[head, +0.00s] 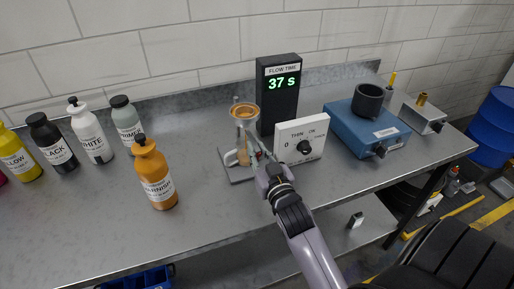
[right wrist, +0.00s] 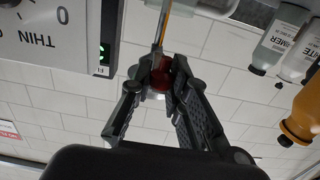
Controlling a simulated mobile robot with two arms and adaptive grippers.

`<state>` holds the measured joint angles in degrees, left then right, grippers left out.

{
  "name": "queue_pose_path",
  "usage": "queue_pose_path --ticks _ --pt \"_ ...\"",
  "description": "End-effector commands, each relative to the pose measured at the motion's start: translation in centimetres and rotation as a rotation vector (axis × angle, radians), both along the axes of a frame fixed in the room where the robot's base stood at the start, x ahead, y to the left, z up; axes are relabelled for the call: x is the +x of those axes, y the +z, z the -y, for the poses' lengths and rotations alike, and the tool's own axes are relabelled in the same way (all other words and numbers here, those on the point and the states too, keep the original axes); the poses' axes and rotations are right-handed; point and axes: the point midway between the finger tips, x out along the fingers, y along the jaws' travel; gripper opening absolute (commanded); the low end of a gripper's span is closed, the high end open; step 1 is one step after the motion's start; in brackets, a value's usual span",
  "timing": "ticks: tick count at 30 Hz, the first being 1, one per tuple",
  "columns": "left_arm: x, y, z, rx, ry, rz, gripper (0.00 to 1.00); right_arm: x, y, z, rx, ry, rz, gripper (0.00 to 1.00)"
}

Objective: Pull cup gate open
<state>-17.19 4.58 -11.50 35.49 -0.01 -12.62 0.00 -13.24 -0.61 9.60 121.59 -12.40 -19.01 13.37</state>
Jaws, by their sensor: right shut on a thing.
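The flow cup (head: 246,111), with orange liquid in its top, sits on a small stand (head: 236,172) beside the timer. My right gripper (head: 256,151) reaches in under the cup from the front right. In the right wrist view, which is upside down, my right gripper (right wrist: 160,88) is shut on a small dark red piece (right wrist: 161,76), apparently the cup gate. A thin orange line (right wrist: 162,27) runs away from that piece. A vessel (head: 243,157) with orange in it shows below the cup, partly hidden by the gripper. My left gripper is in neither view.
The flow timer (head: 278,93) reads 37 s. A white THIN dial box (head: 301,139) stands close right of my gripper. A varnish bottle (head: 154,174) and several other bottles stand left. A blue device (head: 366,128) is at the right. The table front (head: 225,212) is clear.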

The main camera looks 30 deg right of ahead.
Motion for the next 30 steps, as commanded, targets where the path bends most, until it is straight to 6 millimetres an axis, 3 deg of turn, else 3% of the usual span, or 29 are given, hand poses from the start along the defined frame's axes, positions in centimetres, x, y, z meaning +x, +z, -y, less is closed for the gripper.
queue_pose_path --ticks 4,5,14,25,30 --pt "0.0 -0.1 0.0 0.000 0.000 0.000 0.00 0.0 0.0 0.0 -0.002 -0.001 0.000 0.00" --pt "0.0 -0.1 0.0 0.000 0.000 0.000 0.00 0.0 0.0 0.0 -0.002 -0.001 0.001 0.17" --pt "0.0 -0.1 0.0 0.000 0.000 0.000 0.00 0.0 0.0 0.0 -0.001 0.000 0.001 0.37" --pt "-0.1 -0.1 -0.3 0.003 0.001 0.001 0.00 -0.3 0.0 0.0 0.000 0.000 0.000 0.38" --pt "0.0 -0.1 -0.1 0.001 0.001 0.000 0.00 -2.3 -0.2 -0.5 0.001 -0.001 -0.003 0.38"
